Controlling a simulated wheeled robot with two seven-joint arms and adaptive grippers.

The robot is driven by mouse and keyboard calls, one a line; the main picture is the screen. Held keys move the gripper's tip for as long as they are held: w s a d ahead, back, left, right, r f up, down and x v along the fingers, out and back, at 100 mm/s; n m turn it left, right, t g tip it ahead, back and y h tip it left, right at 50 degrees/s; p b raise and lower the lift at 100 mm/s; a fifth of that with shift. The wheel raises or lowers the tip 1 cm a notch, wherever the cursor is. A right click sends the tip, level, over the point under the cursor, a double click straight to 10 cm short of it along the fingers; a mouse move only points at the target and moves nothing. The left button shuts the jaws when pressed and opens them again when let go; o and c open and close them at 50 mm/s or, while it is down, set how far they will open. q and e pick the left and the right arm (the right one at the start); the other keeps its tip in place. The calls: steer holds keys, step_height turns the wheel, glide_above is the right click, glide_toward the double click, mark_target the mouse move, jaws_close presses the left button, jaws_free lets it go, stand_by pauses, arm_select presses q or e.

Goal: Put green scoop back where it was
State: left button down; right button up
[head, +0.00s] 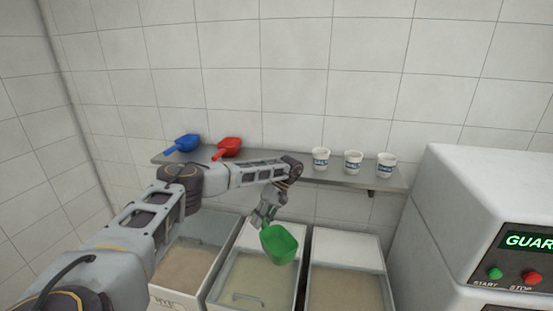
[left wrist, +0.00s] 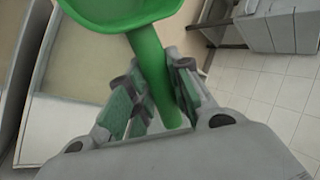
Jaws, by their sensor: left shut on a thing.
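The green scoop (head: 279,244) hangs in the air over the middle bin in the head view. My left gripper (head: 266,213) is shut on its handle. In the left wrist view the scoop's handle (left wrist: 153,72) runs between the finger pads of the left gripper (left wrist: 160,95), and part of its bowl (left wrist: 118,12) shows at the top edge. A blue scoop (head: 182,144) and a red scoop (head: 228,147) lie on the wall shelf (head: 268,155) at its left part. My right gripper is not in view.
Three white cups (head: 353,162) stand on the right part of the shelf. Below are a left bin (head: 178,291), a middle bin (head: 250,240) and a right bin (head: 345,246) with pale contents. A white machine (head: 470,185) with start and stop buttons stands at the right.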

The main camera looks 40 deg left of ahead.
arm_select(q)
steer(key=w+r+n+t+h, duration=0.2)
steer(key=r+n+t, duration=0.4)
steer(key=r+n, duration=0.4)
steer(key=w+r+n+t+h, duration=0.2)
steer(key=r+n, duration=0.8)
steer(key=n, duration=1.1)
steer(key=shift+w+d+r+t+h, duration=0.35)
steer(key=shift+t+h, duration=1.05)
steer(key=shift+t, duration=1)
steer(key=shift+w+a, duration=0.1)
steer(key=shift+r, duration=0.1)
